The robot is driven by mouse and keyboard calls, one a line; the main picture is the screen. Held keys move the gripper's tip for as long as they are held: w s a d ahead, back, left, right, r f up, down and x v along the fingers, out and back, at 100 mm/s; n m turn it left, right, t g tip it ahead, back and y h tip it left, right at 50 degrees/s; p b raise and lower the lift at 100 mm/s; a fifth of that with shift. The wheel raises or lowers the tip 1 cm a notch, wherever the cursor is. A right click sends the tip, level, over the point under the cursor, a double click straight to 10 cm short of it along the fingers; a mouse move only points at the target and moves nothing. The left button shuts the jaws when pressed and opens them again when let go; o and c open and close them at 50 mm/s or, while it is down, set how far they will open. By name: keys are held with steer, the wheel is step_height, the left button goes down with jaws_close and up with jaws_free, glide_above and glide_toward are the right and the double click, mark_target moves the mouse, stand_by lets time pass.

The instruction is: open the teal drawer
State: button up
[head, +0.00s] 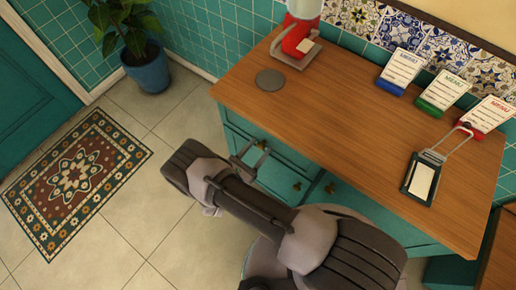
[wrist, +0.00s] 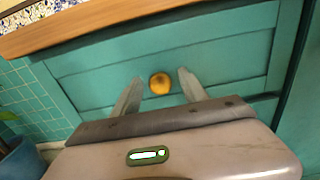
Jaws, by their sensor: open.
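The teal drawer (wrist: 230,50) fills the middle of the wrist view, under the wooden counter edge. Its front looks flush with the cabinet. Its round brass knob (wrist: 160,83) shows between the two fingers of my gripper (wrist: 160,76). The fingers are open, one on each side of the knob, with gaps to it. How far the fingertips are from the drawer front is hard to tell. In the head view my gripper (head: 251,150) is at the left part of the teal cabinet front, and my arm hides part of that front.
The wooden counter (head: 330,110) overhangs the cabinet. On it are a red-based appliance (head: 298,38), a grey disc (head: 270,79), several menu stands (head: 443,92) and a dark-framed holder (head: 421,180). A potted plant (head: 146,68) and a patterned rug (head: 75,185) are at left. Tiled floor lies clear between.

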jaws_close()
stand_by(1.4)
